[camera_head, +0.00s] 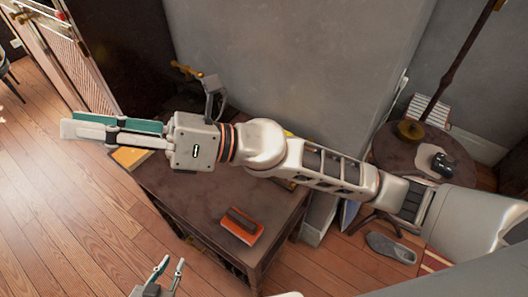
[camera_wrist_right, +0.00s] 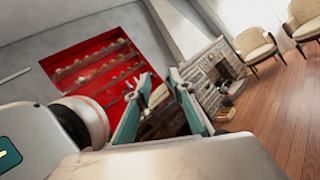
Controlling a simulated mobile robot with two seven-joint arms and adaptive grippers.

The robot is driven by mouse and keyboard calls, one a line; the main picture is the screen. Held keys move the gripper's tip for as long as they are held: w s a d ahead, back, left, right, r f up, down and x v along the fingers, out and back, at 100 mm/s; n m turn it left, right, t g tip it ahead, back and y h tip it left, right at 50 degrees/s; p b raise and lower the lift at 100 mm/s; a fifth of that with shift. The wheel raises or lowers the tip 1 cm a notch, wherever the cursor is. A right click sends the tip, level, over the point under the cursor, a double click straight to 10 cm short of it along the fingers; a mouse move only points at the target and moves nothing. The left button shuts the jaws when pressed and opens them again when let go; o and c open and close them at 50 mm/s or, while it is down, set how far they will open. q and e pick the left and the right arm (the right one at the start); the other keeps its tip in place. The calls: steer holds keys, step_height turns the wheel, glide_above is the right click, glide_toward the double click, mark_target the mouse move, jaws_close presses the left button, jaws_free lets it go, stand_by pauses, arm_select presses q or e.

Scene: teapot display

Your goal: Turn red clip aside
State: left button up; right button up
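I cannot make out a red clip for certain in either view. A red-walled display (camera_wrist_right: 125,95) with rows of small items, too small to tell apart, is at the left in the right wrist view. My right gripper (camera_head: 62,129) reaches across the head view above the dark table's far left end. Its teal-padded fingers (camera_wrist_right: 162,75) stand apart in the right wrist view, with nothing held between them. My left gripper (camera_head: 171,262) is low in the head view, left of the table's front, with its fingers apart and empty.
A dark wooden table (camera_head: 200,213) stands below my right arm, with an orange block-like item (camera_head: 243,226) bearing a dark piece on top. A round side table (camera_head: 385,152) is at the right. A grey shoe (camera_head: 390,247) lies on the floor.

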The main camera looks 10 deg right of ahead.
steer(key=s+a+f+n+g+h, duration=0.2)
steer(key=s+f+n+g+h, duration=0.45)
steer(key=f+n, duration=0.35)
steer(key=w+d+f+n+t+h, duration=0.2)
steer(key=w+d+f+n+h, duration=0.3)
steer(key=f, duration=0.4)
steer(key=w+d+t+h, duration=0.1)
steer(key=w+d+h, duration=0.2)
steer(key=w+d, duration=0.2)
steer(key=w+d+f+t+h, duration=0.1)
steer(key=w+d+h, duration=0.3)
steer(key=d, duration=0.6)
steer(key=w+d+f+t+h, duration=0.1)
steer(key=w+d+t+h, duration=0.1)
steer(key=w+d+h, duration=0.2)
steer(key=shift+w+d, duration=0.35)
steer(key=shift+d, duration=0.45)
steer(key=shift+w+d, duration=0.3)
steer(key=shift+d, duration=0.45)
steer(key=shift+w+d, duration=0.35)
steer(key=shift+d, duration=0.45)
steer(key=shift+f+b, duration=0.45)
steer(key=shift+f, duration=3.4)
jaws_close()
